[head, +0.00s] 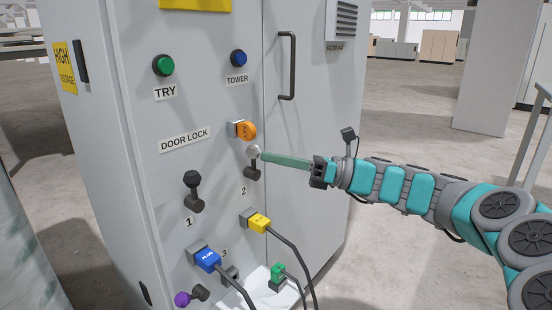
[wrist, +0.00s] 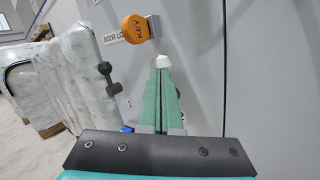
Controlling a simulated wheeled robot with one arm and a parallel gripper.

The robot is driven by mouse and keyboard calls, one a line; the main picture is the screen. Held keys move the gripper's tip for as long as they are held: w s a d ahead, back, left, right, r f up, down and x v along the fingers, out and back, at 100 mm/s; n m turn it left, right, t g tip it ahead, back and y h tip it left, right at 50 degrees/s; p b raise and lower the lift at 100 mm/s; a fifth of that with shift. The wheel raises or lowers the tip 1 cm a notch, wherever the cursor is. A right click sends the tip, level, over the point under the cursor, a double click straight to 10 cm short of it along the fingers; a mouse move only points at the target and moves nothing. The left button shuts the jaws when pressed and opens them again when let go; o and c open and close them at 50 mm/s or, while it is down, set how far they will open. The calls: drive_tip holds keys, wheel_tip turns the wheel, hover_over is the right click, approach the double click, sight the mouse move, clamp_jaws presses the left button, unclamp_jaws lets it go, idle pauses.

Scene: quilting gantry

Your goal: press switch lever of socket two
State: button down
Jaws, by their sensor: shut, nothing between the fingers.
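The switch lever above the label 2 (head: 243,190) has a pale knob (head: 254,151) and a dark base (head: 252,173) on the grey cabinet front. The knob also shows in the wrist view (wrist: 162,60), just beyond my fingertips. My gripper (head: 264,158) has long green fingers, shut together with nothing held. Its tips are at the knob's right side in the head view. They look to be touching or very close; I cannot tell which. In the wrist view my gripper (wrist: 162,70) hides most of the lever's base.
An orange key (head: 246,130) sits just above the knob. A dark lever (head: 193,190) stands left, by label 1. A yellow plug (head: 258,222) and a blue plug (head: 207,260) with cables are below. A door handle (head: 288,66) is up right. Open floor lies right.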

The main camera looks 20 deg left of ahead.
drive_tip(key=shift+s+a+r+n+h+p, duration=0.1)
drive_tip(key=shift+s+r+n+h+p, duration=0.25)
drive_tip(key=shift+n+p, duration=0.35)
drive_tip(key=shift+s+a+r+n+h+p, duration=0.15)
drive_tip(key=shift+n+h+p, duration=0.4)
drive_tip(key=shift+p, duration=0.5)
drive_tip(key=s+n+h, duration=0.1)
drive_tip(key=n, duration=0.1)
drive_tip(key=n+t+h+p, duration=0.1)
drive_tip(key=n+h, duration=0.1)
drive_tip(key=s+a+n+t+h+p, duration=0.1)
drive_tip(key=n, duration=0.1)
drive_tip(key=shift+s+f, duration=0.3)
drive_tip(key=shift+f, duration=0.05)
drive_tip(key=shift+r, duration=0.1)
drive_tip(key=shift+r+p, duration=0.75)
drive_tip(key=shift+p, duration=0.25)
